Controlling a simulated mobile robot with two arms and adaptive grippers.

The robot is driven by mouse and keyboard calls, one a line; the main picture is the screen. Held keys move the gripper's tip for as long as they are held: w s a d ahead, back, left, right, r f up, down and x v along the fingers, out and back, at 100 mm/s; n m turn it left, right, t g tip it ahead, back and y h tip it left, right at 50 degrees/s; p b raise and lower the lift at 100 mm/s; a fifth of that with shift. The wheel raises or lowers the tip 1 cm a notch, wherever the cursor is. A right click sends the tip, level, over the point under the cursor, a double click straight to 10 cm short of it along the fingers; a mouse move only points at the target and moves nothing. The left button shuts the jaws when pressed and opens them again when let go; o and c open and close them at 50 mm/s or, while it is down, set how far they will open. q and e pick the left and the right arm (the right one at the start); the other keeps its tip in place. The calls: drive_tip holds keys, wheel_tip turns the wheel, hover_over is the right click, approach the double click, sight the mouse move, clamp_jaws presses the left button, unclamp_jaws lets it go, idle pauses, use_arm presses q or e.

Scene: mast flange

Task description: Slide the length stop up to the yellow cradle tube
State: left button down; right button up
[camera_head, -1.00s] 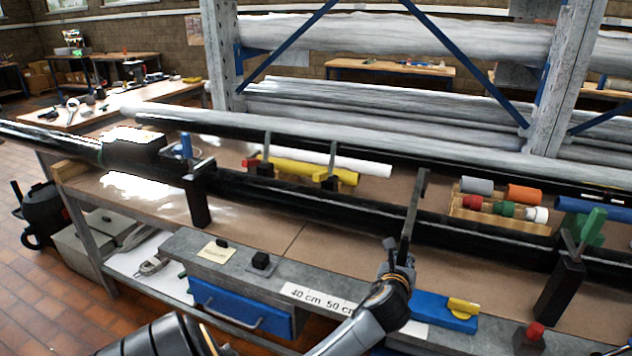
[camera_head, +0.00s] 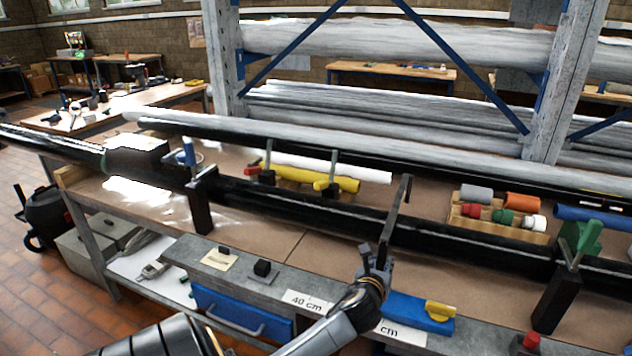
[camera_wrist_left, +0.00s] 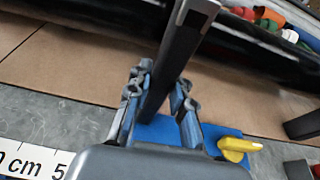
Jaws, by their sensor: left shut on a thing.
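The length stop (camera_head: 396,212) is a dark upright bar with a bent top, rising in front of the black mast. A blue base with a yellow knob (camera_head: 420,312) lies at its foot on the grey rail. My left gripper (camera_head: 374,262) is shut on the bar; in the left wrist view both fingers (camera_wrist_left: 160,92) flank it. The yellow cradle tube (camera_head: 345,183) lies behind the mast, in front of a longer white tube. The stop's top stands to the right of the yellow tube's right end in the picture, apart from it. My right gripper is not in view.
The black mast (camera_head: 280,199) runs along the bench. A post with a green clamp (camera_head: 557,295) stands to the right, one with a blue clamp (camera_head: 201,205) to the left. Coloured short rolls (camera_head: 505,215) sit in a tray behind. Scale labels (camera_head: 306,301) lie along the rail.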

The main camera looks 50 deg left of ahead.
use_arm(q)
drive_tip(key=s+a+p, duration=0.5)
drive_tip(key=s+a, duration=0.4)
drive_tip(key=a, duration=0.6)
idle(2.2)
drive_tip(key=shift+s, duration=0.1)
drive_tip(key=c, duration=1.3)
unclamp_jaws()
drive_tip(key=shift+o, duration=0.7)
drive_tip(key=shift+s+a, duration=0.1)
drive_tip(key=shift+s, duration=0.05)
drive_tip(key=p+v, duration=0.4)
drive_tip(key=v, duration=0.3)
